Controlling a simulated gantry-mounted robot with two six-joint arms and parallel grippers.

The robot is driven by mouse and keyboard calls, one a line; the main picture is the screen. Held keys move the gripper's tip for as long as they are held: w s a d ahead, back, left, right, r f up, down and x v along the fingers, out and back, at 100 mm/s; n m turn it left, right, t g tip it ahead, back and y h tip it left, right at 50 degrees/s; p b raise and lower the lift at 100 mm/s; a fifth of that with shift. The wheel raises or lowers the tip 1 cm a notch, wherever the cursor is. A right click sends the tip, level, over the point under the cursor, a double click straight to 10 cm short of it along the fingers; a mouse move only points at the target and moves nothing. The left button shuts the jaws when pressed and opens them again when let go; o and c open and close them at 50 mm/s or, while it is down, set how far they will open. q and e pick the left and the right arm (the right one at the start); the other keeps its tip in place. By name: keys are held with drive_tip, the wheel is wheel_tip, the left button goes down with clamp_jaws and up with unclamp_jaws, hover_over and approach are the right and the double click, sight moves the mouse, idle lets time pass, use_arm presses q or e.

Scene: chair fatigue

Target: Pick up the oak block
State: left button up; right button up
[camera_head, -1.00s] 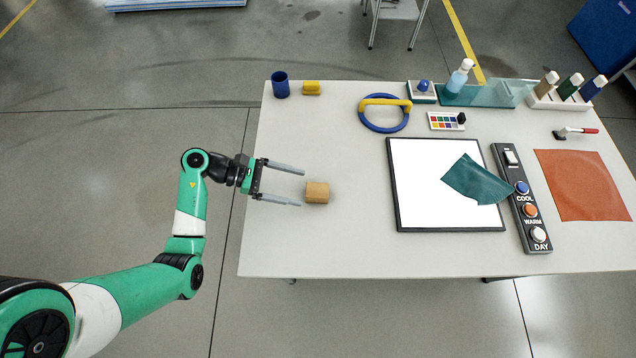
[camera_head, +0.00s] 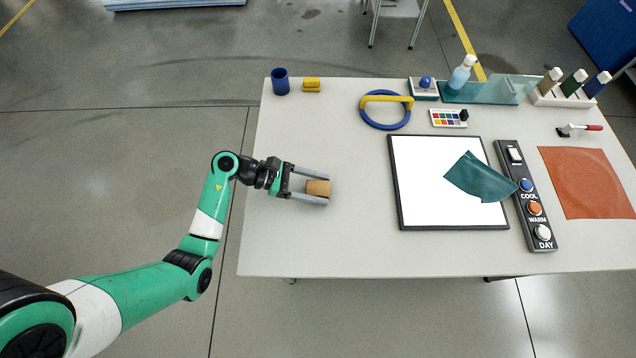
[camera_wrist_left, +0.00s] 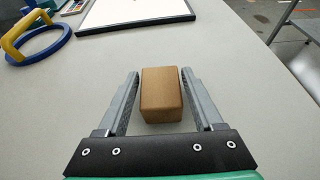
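The oak block (camera_head: 318,188) is a small light-brown block on the left part of the white table. My left gripper (camera_head: 320,189) is open, with one finger on each side of the block. In the left wrist view the block (camera_wrist_left: 161,93) sits between the two fingers of the gripper (camera_wrist_left: 160,88). My right gripper is not in view.
The white table (camera_head: 330,250) has clear room around the block. A black-framed white panel (camera_head: 425,180) with a green cloth (camera_head: 480,178) lies to the right. A blue ring with yellow handle (camera_head: 385,124), a blue cup (camera_head: 280,82) and a yellow block (camera_head: 311,84) are behind.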

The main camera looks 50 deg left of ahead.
sight(318, 188)
use_arm(q)
clamp_jaws()
drive_tip(key=shift+r+p, duration=0.3)
drive_tip(key=shift+r, duration=0.3)
wheel_tip(318, 188, up, 3)
drive_tip(key=shift+f+p, duration=0.15)
drive_tip(key=shift+p, duration=0.55)
drive_tip(key=d+r+p, duration=0.2)
drive_tip(key=d+r, duration=0.2)
drive_tip(key=d, duration=0.3)
drive_tip(key=s+d+r+p, duration=0.1)
drive_tip(key=d+r+p, duration=0.1)
drive_tip(key=d+r, duration=0.3)
drive_tip(key=shift+d+p, duration=0.4)
drive_tip(key=shift+d, duration=0.6)
